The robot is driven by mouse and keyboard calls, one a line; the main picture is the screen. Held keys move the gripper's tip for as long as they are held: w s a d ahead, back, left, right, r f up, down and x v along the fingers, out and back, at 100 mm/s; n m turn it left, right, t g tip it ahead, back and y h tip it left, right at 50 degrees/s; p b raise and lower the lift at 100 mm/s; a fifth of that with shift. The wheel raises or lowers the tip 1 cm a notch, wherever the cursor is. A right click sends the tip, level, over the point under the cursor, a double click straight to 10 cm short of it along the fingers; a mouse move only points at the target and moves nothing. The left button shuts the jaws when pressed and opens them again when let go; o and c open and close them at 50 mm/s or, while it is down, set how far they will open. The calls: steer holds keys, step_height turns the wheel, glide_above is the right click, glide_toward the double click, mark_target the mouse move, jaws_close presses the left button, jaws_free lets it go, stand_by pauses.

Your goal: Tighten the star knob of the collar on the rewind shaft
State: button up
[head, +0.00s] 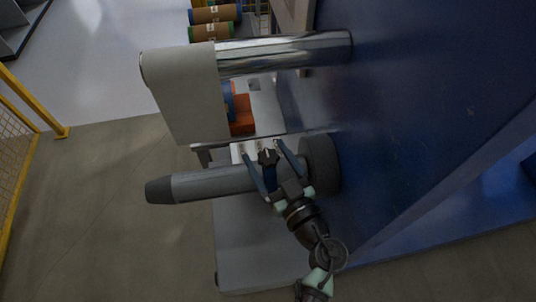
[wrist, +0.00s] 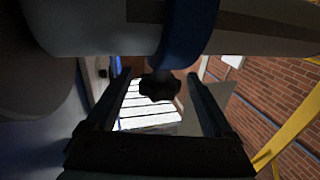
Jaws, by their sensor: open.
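The rewind shaft (head: 205,185) is a grey cylinder with a dark tapered end at the left. It sticks out from a dark round hub (head: 321,163) on the blue machine panel. A blue collar (head: 268,178) sits around the shaft, with a dark star knob (head: 267,157) on it. In the wrist view the star knob (wrist: 160,86) stands out below the blue collar (wrist: 187,28). My gripper (head: 266,166) is open, with one finger on each side of the knob. In the wrist view both fingers (wrist: 160,82) show gaps to the knob.
A chrome roller (head: 285,54) with a pale web (head: 184,92) hanging from it lies above the shaft. The blue machine panel (head: 420,90) fills the right side. A yellow fence (head: 18,150) stands at far left. Open floor (head: 100,240) lies left of the shaft.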

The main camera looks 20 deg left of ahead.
steer(key=c, duration=1.4)
steer(key=shift+o, duration=0.2)
